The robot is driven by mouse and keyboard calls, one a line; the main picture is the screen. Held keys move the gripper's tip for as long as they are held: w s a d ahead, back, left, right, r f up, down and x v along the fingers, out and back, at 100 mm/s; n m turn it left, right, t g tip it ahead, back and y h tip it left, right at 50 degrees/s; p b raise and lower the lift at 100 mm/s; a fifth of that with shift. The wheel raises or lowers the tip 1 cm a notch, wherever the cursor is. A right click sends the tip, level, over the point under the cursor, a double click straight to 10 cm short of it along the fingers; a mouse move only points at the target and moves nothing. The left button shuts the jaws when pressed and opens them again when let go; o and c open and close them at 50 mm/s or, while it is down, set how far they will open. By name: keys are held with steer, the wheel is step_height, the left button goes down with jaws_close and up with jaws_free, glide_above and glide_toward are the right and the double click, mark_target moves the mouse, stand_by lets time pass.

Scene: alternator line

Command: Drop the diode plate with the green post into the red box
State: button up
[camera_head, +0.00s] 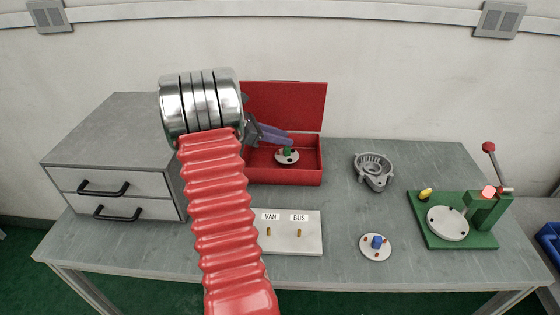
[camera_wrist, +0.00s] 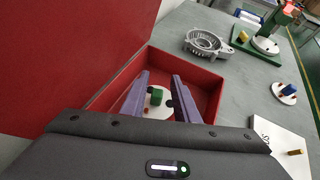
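The diode plate (camera_head: 288,158), a pale disc with a green post, is inside the open red box (camera_head: 290,178). In the wrist view the plate (camera_wrist: 155,108) shows between my fingers, over the box floor. My gripper (camera_head: 289,139) reaches into the box from the left, above the plate. In the wrist view its two purple fingers (camera_wrist: 161,76) are spread, with visible gaps on both sides of the green post (camera_wrist: 157,96). I cannot tell whether the plate lies flat on the floor. A finger partly covers the post in the head view.
The box's red lid (camera_head: 285,105) stands open behind. A grey housing (camera_head: 373,172), a plate with a blue post (camera_head: 376,246) and a green fixture (camera_head: 455,235) lie right. A VAN/BUS board (camera_head: 290,240) is in front, a drawer cabinet (camera_head: 110,150) left.

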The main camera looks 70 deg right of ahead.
steer(key=shift+o, duration=1.3)
steer(key=v, duration=1.4)
steer(key=shift+f, duration=0.15)
steer(key=shift+s, duration=0.1)
